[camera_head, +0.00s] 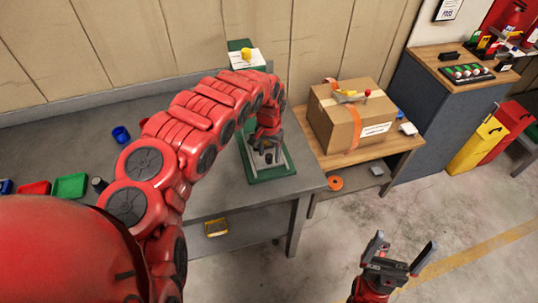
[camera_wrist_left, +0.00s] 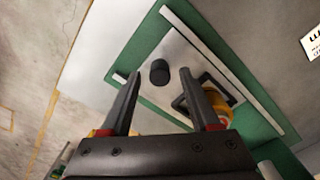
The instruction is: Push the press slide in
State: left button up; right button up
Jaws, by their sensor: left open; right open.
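The press (camera_head: 285,175) has a green base on the right end of the grey bench, with a green upright (camera_head: 238,45) behind it. In the left wrist view, its metal slide plate (camera_wrist_left: 188,52) lies between pale rails on the green base (camera_wrist_left: 135,48). A black knob (camera_wrist_left: 159,72) stands on the plate. A black square frame with a yellow part (camera_wrist_left: 218,98) is beside it. My left gripper (camera_head: 266,147) is open above the slide; in the wrist view its fingertips (camera_wrist_left: 156,78) appear either side of the knob, contact unclear. My right gripper (camera_head: 400,252) is open and empty over the floor.
A cardboard box (camera_head: 340,125) stands on a wooden-topped table to the right. Blue, red and green bins (camera_head: 70,186) are at the bench's left. A yellow tray (camera_head: 216,227) sits on the lower shelf.

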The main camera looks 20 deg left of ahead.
pick_arm(q)
jog(key=shift+f, duration=0.6)
jog(key=shift+c, duration=0.3)
grip_shut()
dwell(0.9)
